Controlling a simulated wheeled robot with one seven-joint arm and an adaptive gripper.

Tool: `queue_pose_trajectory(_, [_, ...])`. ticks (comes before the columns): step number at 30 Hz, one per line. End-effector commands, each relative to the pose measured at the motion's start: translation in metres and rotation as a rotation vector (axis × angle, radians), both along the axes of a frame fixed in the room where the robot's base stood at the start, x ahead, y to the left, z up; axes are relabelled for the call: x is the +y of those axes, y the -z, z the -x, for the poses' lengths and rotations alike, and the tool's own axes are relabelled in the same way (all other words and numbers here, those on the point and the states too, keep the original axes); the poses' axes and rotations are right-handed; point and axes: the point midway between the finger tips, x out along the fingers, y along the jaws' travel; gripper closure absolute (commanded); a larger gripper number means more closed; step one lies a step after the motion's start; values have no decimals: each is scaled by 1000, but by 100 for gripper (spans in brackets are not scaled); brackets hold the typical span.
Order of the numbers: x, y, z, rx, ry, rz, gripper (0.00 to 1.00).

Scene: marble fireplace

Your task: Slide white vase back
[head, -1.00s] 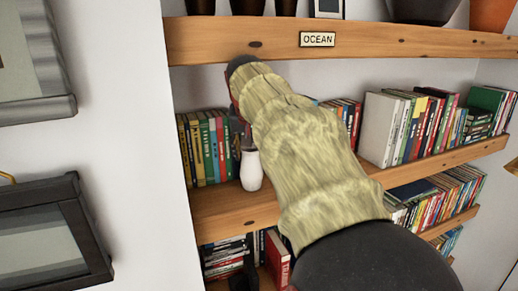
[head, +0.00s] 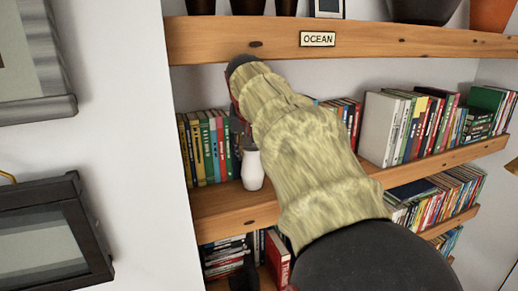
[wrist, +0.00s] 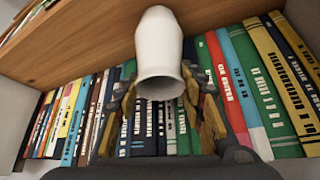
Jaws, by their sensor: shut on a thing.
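The white vase (head: 252,170) stands upright on the middle wooden shelf (head: 225,207), in front of a row of books. In the wrist view the vase (wrist: 159,45) shows with its open mouth toward the camera. My gripper (wrist: 162,92) has a finger on each side of the vase's neck and is shut on it. In the head view my gripper (head: 240,138) is mostly hidden behind my arm, with only a dark part showing above the vase.
Books (head: 205,147) stand close behind and left of the vase. More books (head: 410,125) fill the shelf to the right. An upper shelf (head: 380,42) with an "OCEAN" label (head: 317,39) is above my arm. Framed pictures (head: 50,235) hang on the left wall.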

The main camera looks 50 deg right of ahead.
Motion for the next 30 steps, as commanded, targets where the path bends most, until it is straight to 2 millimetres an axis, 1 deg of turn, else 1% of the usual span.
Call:
queue_pose_trajectory(22, [-8,3,-15,1,-1,0,96])
queue_pose_trajectory(30, [-9,4,-17,2,-1,-1,96])
